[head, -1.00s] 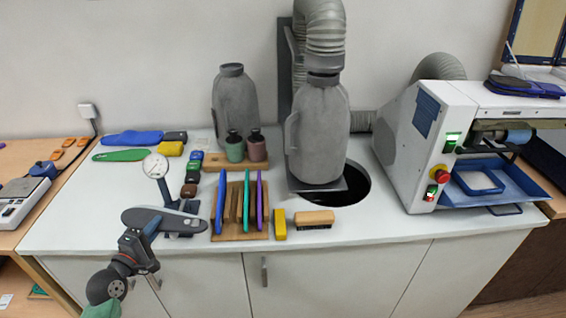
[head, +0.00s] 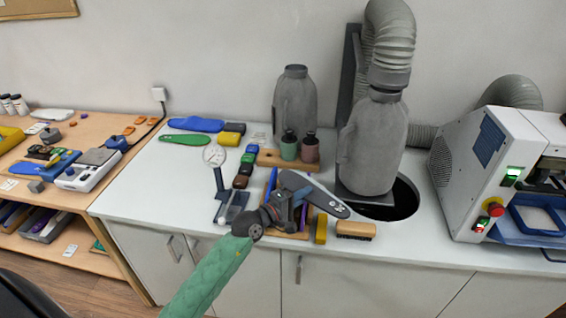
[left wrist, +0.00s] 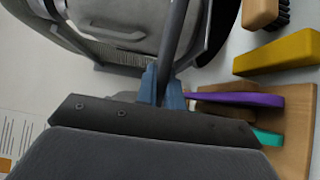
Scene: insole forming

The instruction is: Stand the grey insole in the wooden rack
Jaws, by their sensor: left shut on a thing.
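A blue insole (head: 271,182) shows at the rack's left side. My right gripper is not in view.
A yellow block (head: 321,229) and a wooden brush (head: 355,230) lie right of the rack. A dial gauge (head: 214,156) stands left. Two bottles (head: 289,147) are behind, and a grey vessel (head: 373,150) stands behind right, beside a dark opening (head: 405,198).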

